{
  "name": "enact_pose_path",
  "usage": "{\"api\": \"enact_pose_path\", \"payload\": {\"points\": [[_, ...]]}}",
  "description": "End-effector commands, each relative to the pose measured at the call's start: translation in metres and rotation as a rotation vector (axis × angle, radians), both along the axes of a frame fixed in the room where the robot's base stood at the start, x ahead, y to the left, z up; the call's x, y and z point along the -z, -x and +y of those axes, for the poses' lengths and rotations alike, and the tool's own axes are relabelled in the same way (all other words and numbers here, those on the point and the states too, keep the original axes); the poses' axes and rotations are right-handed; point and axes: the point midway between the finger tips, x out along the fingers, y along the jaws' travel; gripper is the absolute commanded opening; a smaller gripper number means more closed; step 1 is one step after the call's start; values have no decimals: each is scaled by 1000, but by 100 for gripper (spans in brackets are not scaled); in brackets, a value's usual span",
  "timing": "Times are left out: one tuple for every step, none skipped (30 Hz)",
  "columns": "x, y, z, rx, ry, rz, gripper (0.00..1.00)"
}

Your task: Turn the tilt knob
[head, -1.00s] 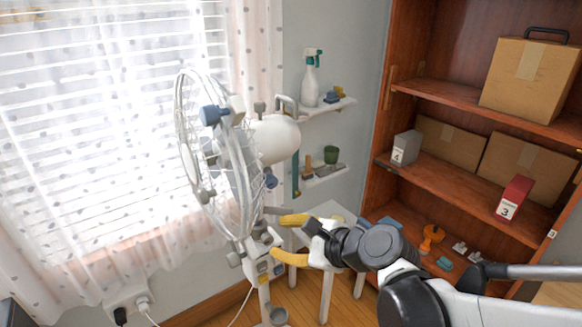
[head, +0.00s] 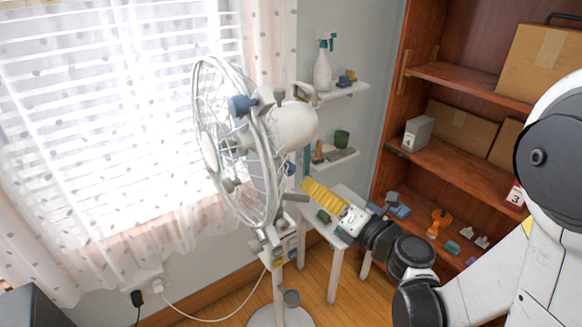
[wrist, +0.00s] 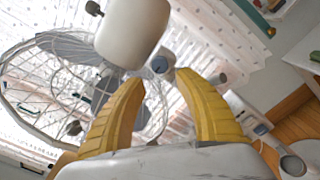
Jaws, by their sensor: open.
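A white standing fan (head: 294,124) with a wire cage is before the window. A round blue-grey knob (head: 290,168), apparently the tilt knob, sits at the neck below the white motor housing. In the wrist view the knob (wrist: 160,64) shows between and beyond my fingertips, under the housing (wrist: 133,28). My gripper (head: 307,184) has yellow fingers and is just right of and below the knob in the head view. In the wrist view my gripper (wrist: 160,76) is open and empty, its fingers either side of the line to the knob. I cannot tell the exact gap.
A small white table (head: 334,232) stands behind my gripper. Wall shelves (head: 333,94) and a wooden bookcase (head: 452,77) are at the right. A power cord (head: 215,318) runs along the floor.

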Motion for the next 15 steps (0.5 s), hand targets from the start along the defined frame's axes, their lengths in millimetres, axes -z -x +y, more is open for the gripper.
{"api": "enact_pose_path", "payload": {"points": [[-1,-6,6,-4,1,0,39],[-1,-10,9,-4,2,-1,39],[-1,-16,14,-5,3,-1,39],[1,-21,17,-5,3,-1,39],[1,-26,21,-5,3,-1,39],[2,-33,26,-5,4,-2,39],[2,-38,30,-5,4,-2,39],[2,-43,33,-4,5,-2,39],[2,-49,38,-4,5,-2,39],[2,-53,41,-4,5,-2,39],[2,-57,44,-4,5,-2,39],[2,-62,48,-4,6,-2,39],[2,-65,50,-4,6,-2,39],[2,-69,52,-3,6,-2,39],[1,-72,54,-3,6,-2,39]]}}
